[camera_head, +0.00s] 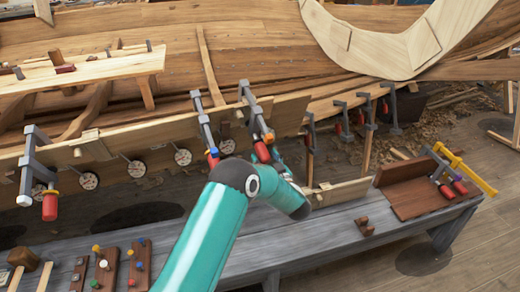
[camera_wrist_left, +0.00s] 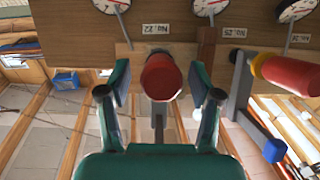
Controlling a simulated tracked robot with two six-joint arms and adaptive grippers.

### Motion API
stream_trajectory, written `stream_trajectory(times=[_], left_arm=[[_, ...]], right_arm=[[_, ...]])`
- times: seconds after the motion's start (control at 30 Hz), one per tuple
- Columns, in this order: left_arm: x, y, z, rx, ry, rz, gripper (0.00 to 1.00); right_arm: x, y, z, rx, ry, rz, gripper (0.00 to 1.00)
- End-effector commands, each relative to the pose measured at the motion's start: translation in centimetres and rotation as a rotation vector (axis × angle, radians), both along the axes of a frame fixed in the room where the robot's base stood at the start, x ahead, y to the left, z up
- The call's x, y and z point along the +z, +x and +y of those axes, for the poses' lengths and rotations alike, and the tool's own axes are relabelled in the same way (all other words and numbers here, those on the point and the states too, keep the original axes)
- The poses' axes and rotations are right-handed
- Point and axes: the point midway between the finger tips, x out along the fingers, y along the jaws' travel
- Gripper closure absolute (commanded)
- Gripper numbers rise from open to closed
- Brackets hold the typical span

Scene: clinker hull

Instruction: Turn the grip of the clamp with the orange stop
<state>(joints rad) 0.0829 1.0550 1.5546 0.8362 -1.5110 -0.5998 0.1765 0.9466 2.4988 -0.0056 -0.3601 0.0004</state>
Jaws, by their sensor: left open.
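The clamp with the orange stop (camera_head: 268,138) is on the plank edge, the rightmost of the clamps on this plank in the head view. Its red grip (camera_head: 262,152) hangs just below the stop. My left gripper (camera_head: 278,164) is close beside that grip, partly hidden by my own arm. In the left wrist view my left gripper (camera_wrist_left: 160,105) is open, with a red grip (camera_wrist_left: 160,77) between and ahead of its fingers. I see no clear contact there, and that clamp's stop is hidden. My right gripper is not in view.
A neighbouring clamp with a blue stop (camera_head: 213,151) is close on the left; its blue stop (camera_wrist_left: 274,150) shows right in the wrist view. Another clamp (camera_head: 35,165) is farther left. Round dials (camera_head: 183,157) line the plank. A grey bench (camera_head: 330,232) lies below.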

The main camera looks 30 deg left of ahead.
Motion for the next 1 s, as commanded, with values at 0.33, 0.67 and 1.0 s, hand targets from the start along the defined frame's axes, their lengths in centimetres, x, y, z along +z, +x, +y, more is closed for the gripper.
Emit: stream_trajectory(times=[0.33, 0.67, 1.0], left_arm=[[0.0, 1.7, 2.8, 0.0, 0.001, 0.0, 0.36], [0.0, 1.8, 2.8, 0.0, 0.0, 0.0, 0.46], [0.0, 1.8, 3.4, 0.0, 0.0, 0.0, 0.97]], right_arm=[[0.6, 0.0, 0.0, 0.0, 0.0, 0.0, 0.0], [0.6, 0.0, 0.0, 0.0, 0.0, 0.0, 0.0], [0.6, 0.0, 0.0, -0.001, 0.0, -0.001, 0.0]])
